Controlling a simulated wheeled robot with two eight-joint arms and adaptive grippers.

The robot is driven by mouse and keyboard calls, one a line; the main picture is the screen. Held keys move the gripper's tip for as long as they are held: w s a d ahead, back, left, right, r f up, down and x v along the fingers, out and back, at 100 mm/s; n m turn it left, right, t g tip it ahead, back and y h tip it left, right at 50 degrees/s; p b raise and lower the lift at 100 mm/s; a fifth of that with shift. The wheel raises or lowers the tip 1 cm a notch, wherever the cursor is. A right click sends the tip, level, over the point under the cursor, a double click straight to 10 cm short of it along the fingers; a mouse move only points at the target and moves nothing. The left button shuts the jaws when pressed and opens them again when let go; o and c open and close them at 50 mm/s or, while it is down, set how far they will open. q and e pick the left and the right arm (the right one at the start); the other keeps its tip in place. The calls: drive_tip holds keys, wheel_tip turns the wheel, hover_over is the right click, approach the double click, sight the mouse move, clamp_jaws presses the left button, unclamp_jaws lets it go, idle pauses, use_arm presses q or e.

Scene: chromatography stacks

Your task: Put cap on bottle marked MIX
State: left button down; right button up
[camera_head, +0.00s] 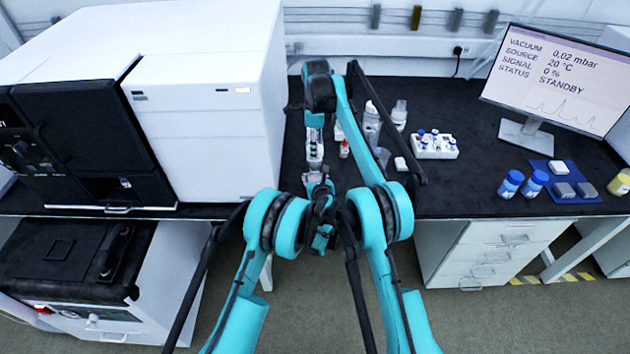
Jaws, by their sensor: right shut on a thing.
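My right gripper (315,162) points down over the black bench, just right of the big white instrument. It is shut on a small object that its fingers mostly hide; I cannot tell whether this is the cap. A small pale pinkish thing (314,178) shows just below the fingertips, close to my other arm's end. My left gripper is crowded among dark arm links there, and its jaws cannot be made out. A small bottle with a red top (344,149) stands just right of the right gripper. No MIX marking is readable at this size.
Clear glassware (372,122) and a clear bottle (399,113) stand behind my right arm. A white rack (436,153) holds several capped vials. A white block (401,164) lies nearer. Blue bottles (511,184) stand by a blue mat (545,167) below the monitor (555,80). The white instrument (215,110) bounds the left.

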sight(315, 165)
drive_tip(key=shift+f, duration=2.5)
drive_tip(key=shift+f, duration=0.9)
drive_tip(key=shift+f, duration=0.55)
drive_tip(key=m, duration=0.4)
drive_tip(key=shift+a+m, duration=0.1)
drive_tip(key=shift+m, duration=0.3)
drive_tip(key=m, duration=0.5)
